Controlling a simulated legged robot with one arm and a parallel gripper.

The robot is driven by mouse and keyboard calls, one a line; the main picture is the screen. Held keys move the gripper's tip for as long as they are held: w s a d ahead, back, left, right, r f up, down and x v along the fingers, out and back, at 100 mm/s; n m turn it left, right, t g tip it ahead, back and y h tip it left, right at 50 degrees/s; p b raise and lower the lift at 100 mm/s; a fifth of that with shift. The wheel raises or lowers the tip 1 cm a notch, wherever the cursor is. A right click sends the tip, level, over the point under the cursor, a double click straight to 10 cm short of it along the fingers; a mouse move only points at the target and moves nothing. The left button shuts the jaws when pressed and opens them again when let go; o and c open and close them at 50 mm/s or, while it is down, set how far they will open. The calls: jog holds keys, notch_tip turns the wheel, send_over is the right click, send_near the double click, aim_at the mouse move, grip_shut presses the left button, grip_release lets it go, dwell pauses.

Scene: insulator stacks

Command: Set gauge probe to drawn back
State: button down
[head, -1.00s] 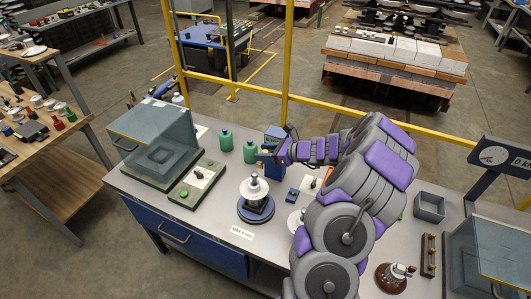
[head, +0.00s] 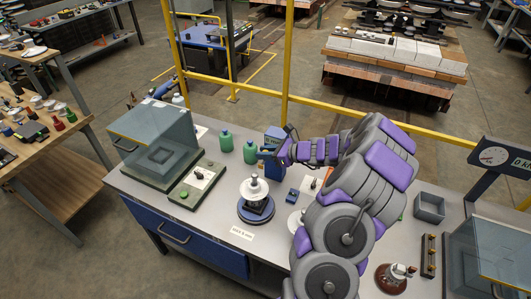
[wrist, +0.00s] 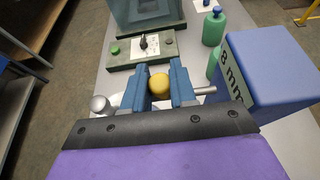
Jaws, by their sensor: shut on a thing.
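The gauge is a blue block (head: 274,138) at the table's back edge, with "8 mm" readable on its face in the wrist view (wrist: 265,75). A silver rod (wrist: 206,90), seemingly the probe, shows between my gripper and the block. My gripper (wrist: 160,87) is shut on a round yellow knob (wrist: 159,84), one blue finger on each side. The join between knob and rod is hidden by the right finger. In the head view my gripper (head: 268,153) is beside the block's near side. A white insulator stack (head: 254,188) stands upright on a blue round base (head: 256,210).
Two green bottles (head: 226,141) stand left of the block. A green switch panel (head: 197,184) and a clear-covered box (head: 153,140) are farther left. A small blue object (head: 292,195) lies right of the stack. A yellow rail (head: 330,112) runs behind the table.

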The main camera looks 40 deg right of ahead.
jog(key=shift+w+d+r+p, duration=0.1)
jog(key=shift+w+d+p, duration=0.2)
jog(key=shift+d+p, duration=0.3)
jog(key=shift+w+d+r+p, duration=0.1)
jog(key=shift+w+d+p, duration=0.2)
jog(key=shift+d+p, duration=0.25)
jog(key=shift+w+d+f+p, duration=0.15)
jog(key=shift+d+p, duration=0.1)
jog(key=shift+p, duration=0.15)
jog(key=c, duration=1.3)
grip_release()
jog(key=o, duration=0.3)
jog(key=shift+w+d, duration=0.1)
jog(key=shift+d, duration=0.1)
jog(key=shift+a, duration=0.2)
jog(key=p+v, duration=0.2)
jog(key=v, duration=1.5)
jog(key=shift+s+f+p, duration=0.1)
jog(key=shift+s+p, duration=0.2)
jog(key=shift+p, duration=0.05)
